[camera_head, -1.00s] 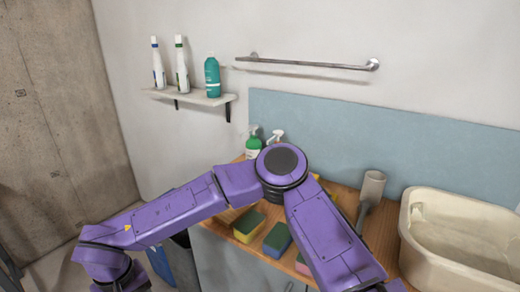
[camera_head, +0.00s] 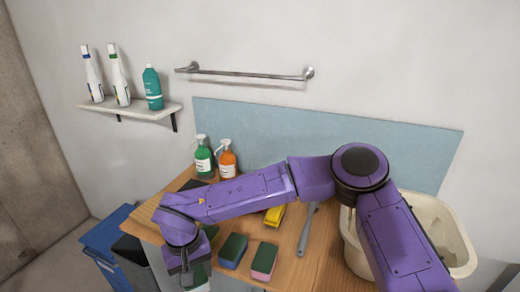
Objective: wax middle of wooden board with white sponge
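My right arm reaches in from the lower right and bends left across the worktop. Its gripper (camera_head: 188,272) points down at the lower left, over the front left of the wooden worktop; I cannot tell how far its fingers are apart. A sponge with a dark green top and a pale, whitish lower part (camera_head: 203,287) shows right at the gripper, cut by the bottom edge; I cannot tell whether it is held. No separate wooden board can be made out, only the wooden worktop (camera_head: 290,243). My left gripper is out of view.
Green-topped sponges with blue (camera_head: 232,251) and pink (camera_head: 264,260) sides lie right of the gripper. Behind are a yellow item (camera_head: 274,216), a grey-handled tool (camera_head: 306,232), and green (camera_head: 203,158) and orange (camera_head: 227,160) spray bottles. A cream basin (camera_head: 447,235) stands right.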

